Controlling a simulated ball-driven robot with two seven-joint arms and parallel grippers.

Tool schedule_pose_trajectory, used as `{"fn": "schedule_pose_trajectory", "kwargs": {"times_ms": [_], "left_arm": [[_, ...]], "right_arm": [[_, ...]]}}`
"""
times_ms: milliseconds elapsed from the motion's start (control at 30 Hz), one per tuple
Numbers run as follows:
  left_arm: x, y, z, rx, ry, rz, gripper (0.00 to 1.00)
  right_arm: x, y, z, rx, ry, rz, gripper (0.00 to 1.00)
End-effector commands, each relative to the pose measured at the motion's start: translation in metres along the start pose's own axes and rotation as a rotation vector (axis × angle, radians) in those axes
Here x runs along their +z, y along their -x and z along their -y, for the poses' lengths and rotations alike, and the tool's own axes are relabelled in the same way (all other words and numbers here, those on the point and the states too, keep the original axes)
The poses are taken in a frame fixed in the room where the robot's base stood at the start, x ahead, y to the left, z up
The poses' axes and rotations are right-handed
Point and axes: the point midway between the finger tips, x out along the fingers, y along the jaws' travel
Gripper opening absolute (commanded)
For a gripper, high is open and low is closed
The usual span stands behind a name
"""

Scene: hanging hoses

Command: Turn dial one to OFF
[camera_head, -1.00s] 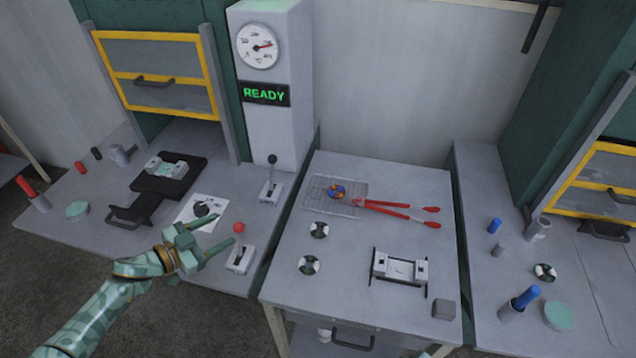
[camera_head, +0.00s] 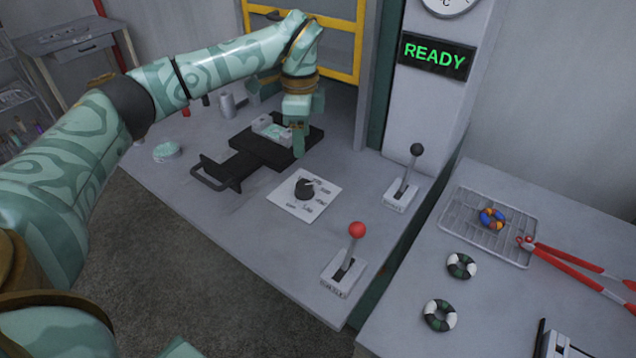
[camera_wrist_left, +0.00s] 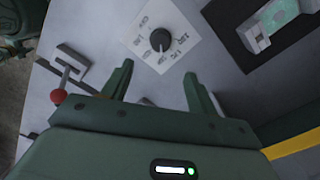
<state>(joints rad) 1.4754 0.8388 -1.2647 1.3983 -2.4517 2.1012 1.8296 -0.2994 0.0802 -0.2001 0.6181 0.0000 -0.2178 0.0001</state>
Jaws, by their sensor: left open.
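A black dial (camera_head: 304,188) sits on a white labelled plate (camera_head: 290,205) on the left bench. The labels are too small to read surely, so I cannot tell its setting. My left gripper (camera_head: 308,132) is open and empty, above the bench behind the dial, apart from it. In the left wrist view the dial (camera_wrist_left: 160,40) lies beyond the open fingertips (camera_wrist_left: 157,72), roughly centred between them. My right gripper is not in view.
A red-knobbed lever (camera_head: 356,232) and a black-knobbed lever (camera_head: 416,152) stand right of the dial. A black tray (camera_head: 240,160) with a handle is behind-left. A READY display (camera_head: 435,55) is on the column. The bench front is clear.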

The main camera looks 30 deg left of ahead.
Motion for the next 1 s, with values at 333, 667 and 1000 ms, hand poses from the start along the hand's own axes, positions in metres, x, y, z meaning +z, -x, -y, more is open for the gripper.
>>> {"fn": "schedule_pose_trajectory", "kwargs": {"times_ms": [333, 667, 1000], "left_arm": [[0.0, -0.095, -0.001, 0.007, -0.002, 0.001, 0.59], [-0.001, -0.131, 0.0, 0.003, -0.003, -0.002, 0.59], [-0.001, -0.132, 0.0, 0.002, -0.003, -0.002, 0.45]], "right_arm": [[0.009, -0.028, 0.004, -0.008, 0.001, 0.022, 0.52], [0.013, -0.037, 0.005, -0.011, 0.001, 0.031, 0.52], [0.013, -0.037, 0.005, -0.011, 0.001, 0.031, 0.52]]}}
